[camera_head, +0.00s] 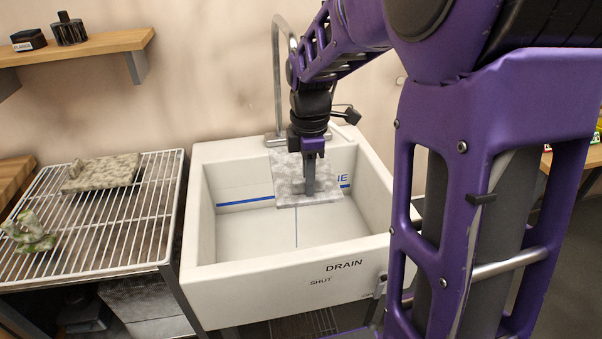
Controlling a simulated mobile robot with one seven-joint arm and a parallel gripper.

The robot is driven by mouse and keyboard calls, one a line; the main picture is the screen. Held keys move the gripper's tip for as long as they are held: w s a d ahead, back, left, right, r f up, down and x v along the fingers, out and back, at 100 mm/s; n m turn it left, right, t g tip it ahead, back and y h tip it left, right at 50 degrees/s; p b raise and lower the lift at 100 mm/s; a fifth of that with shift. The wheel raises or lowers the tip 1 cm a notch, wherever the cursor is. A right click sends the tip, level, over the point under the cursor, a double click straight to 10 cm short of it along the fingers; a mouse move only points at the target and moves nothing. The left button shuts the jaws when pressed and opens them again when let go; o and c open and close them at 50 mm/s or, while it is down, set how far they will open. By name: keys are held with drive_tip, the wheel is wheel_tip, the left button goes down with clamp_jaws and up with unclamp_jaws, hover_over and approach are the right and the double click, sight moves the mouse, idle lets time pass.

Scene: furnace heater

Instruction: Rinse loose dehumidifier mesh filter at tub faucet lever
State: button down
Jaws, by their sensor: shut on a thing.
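My gripper (310,185) points down into the white tub and is shut on a flat, mottled grey-white panel, which looks like the mesh filter (288,184). The panel stands near-upright by the tub's back wall, its top near the rim; whether it touches the wall or floor I cannot tell. The tub (230,285) has blue lines inside and "DRAIN" and "SHUT" on its front. The tall metal faucet (277,80) rises behind the back rim. My arm hides part of the faucet, and I cannot clearly make out its lever.
A wire rack (125,220) left of the tub holds a mottled slab (102,173) and a greenish lump (28,235). A wooden shelf (100,42) with small dark items hangs at upper left. A drain handle (380,286) sits at the tub's front right.

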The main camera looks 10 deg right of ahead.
drive_tip(key=shift+s+d, duration=0.2)
drive_tip(key=shift+d, duration=0.05)
drive_tip(key=shift+w+a, duration=0.1)
drive_tip(key=shift+a, duration=0.05)
drive_tip(key=shift+w+a, duration=0.3)
drive_tip(key=shift+a, duration=0.05)
drive_tip(key=shift+s+d, duration=0.15)
drive_tip(key=shift+s+d, duration=0.25)
drive_tip(key=shift+d, duration=0.1)
drive_tip(key=shift+s+a, duration=0.1)
idle(0.3)
drive_tip(key=s+a, duration=0.5)
drive_tip(key=s, duration=0.1)
idle(0.6)
idle(1.1)
